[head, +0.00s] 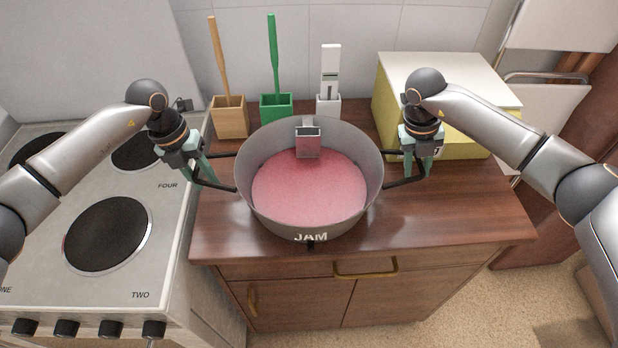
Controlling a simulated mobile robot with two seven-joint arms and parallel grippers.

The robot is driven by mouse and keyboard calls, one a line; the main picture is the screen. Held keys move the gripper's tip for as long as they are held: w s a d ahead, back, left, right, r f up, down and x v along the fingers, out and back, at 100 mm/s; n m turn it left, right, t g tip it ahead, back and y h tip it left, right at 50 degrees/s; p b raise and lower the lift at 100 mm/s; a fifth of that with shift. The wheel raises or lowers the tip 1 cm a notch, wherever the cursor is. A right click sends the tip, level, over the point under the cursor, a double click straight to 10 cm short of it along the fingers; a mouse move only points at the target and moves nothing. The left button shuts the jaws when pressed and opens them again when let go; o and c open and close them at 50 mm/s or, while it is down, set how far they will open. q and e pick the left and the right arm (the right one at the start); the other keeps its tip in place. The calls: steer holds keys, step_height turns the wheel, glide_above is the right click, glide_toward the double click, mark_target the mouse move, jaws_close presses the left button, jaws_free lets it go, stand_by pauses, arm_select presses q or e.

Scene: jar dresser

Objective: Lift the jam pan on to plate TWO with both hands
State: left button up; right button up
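The jam pan (258,208) is a wide grey pan marked JAM, standing upright on the wooden dresser top. It holds pink jam (310,188), and a small metal piece (308,143) hangs inside its back wall. A black loop handle sticks out on each side. My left gripper (205,180) is at the left handle, its fingers apart around the bar. My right gripper (419,172) is at the right handle, its fingers also apart around the bar. Plate TWO (108,235) is the bare dark front plate of the stove on the left, with its label in front.
The stove top (165,225) adjoins the dresser (440,225) on the left. Plate FOUR (135,155) lies behind plate TWO. Behind the pan stand a wooden holder (230,120), a green holder (276,107) and a white holder (328,105). A yellow box (455,125) is behind my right gripper.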

arm_select(q)
jaws_close()
arm_select(e)
jaws_close()
stand_by(0.7)
arm_select(q)
steer(key=shift+w+r, duration=0.1)
steer(key=shift+r, duration=0.1)
arm_select(e)
steer(key=shift+w+r, duration=0.1)
steer(key=shift+r, duration=0.1)
